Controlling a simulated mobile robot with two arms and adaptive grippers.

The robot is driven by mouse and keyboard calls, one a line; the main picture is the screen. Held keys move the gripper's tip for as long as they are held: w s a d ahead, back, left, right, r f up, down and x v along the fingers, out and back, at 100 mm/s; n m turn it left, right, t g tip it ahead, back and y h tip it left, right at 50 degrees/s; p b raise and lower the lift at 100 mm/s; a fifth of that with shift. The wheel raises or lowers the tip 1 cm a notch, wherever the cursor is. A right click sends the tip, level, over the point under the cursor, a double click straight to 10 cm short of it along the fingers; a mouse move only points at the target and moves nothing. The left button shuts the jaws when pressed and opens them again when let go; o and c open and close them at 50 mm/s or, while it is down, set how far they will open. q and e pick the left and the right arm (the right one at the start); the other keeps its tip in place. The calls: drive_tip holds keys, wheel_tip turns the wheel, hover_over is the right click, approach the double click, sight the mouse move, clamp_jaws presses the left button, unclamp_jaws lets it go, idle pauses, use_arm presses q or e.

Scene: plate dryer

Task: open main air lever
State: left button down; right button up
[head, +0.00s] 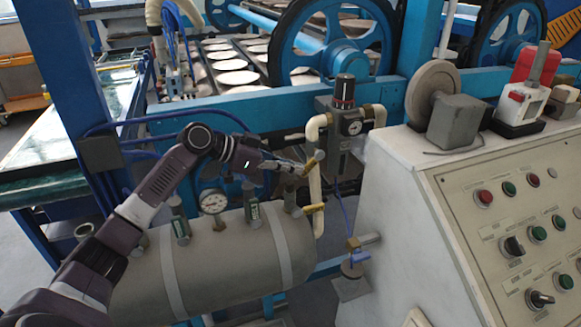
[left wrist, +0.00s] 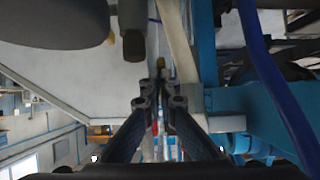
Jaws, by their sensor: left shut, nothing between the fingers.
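A yellow lever (head: 314,208) sticks out sideways across the cream air pipe (head: 316,190), just above the right end of the grey air tank (head: 240,245). A second brass-yellow piece (head: 309,168) sits higher on the pipe, beside my gripper; I cannot tell which of the two is the main air lever. My left gripper (head: 299,169) reaches in from the left above the tank, with its fingertips close to the upper piece. In the left wrist view the fingers (left wrist: 159,95) are together and empty, with a small yellow tip (left wrist: 161,62) beyond them. I cannot tell whether they touch it. My right gripper is out of view.
A pressure gauge (head: 213,202) and green-labelled fittings stand on the tank, below my left arm. A regulator (head: 344,92) with a gauge is mounted behind the pipe. The white control console (head: 400,210) fills the right side.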

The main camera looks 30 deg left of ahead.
use_arm(q)
drive_tip(key=shift+w+d+f+b, duration=0.15)
drive_tip(key=shift+f+b, duration=0.1)
drive_tip(key=shift+f, duration=0.25)
drive_tip(key=shift+w+f+b, duration=0.15)
drive_tip(key=shift+f+b, duration=0.1)
drive_tip(key=shift+f, duration=0.25)
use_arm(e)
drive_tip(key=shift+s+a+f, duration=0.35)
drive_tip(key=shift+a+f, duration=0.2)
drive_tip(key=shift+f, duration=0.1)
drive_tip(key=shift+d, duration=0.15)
use_arm(q)
drive_tip(key=v, duration=1.2)
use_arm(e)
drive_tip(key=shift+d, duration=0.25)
